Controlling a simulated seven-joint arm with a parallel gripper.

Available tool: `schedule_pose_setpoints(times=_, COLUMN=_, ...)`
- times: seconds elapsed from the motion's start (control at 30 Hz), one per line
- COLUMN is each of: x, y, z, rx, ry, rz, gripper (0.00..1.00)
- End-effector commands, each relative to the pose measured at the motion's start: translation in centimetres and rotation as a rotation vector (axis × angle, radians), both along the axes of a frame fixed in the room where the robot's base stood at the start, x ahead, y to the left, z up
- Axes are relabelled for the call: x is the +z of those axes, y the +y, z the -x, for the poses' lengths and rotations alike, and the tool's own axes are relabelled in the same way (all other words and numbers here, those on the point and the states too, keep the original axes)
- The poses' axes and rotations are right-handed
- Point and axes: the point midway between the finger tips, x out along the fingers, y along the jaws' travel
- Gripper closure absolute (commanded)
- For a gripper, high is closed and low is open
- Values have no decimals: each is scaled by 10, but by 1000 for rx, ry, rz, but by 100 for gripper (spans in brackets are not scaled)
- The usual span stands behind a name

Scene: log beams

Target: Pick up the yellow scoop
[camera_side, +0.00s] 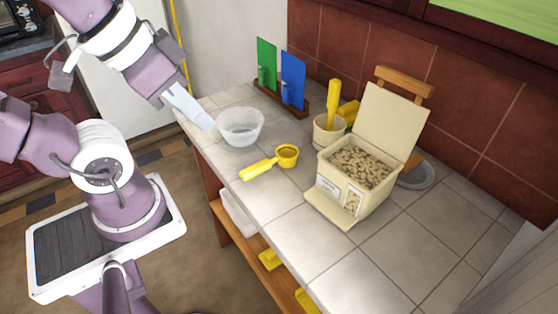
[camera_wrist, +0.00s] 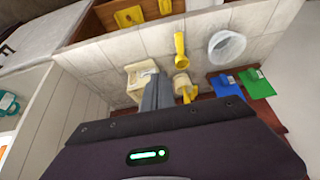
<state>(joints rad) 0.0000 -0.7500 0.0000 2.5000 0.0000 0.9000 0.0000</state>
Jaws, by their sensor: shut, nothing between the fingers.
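The yellow scoop (camera_side: 268,163) lies flat on the tiled counter, its round cup to the right and its handle pointing left. It also shows in the wrist view (camera_wrist: 181,50). My gripper (camera_side: 208,124) is above the counter's left end, left of the clear bowl (camera_side: 240,126), and apart from the scoop. Its fingers (camera_wrist: 158,90) are shut and empty.
A cream box of kibble (camera_side: 355,175) with its lid up stands right of the scoop. Behind the scoop are a beige cup (camera_side: 328,130) with yellow-handled tools and a rack with green (camera_side: 266,62) and blue (camera_side: 292,78) boards. The front counter is clear.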

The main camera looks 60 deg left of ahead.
Motion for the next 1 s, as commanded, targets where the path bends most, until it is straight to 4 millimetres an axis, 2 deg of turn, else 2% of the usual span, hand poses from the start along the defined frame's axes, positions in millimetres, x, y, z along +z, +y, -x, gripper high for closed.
schedule_pose_setpoints(times=0.37, x=0, y=0, z=0, rx=0, ry=0, rz=0, gripper=100)
schedule_pose_setpoints(times=0.47, x=0, y=0, z=0, rx=0, ry=0, rz=0, gripper=84)
schedule_pose_setpoints(times=0.63, x=0, y=0, z=0, rx=0, ry=0, rz=0, gripper=52)
schedule_pose_setpoints(times=0.9, x=0, y=0, z=0, rx=0, ry=1, rz=-1, gripper=52)
schedule_pose_setpoints(times=1.0, x=-4, y=4, z=-13, rx=12, ry=41, rz=-18, gripper=52)
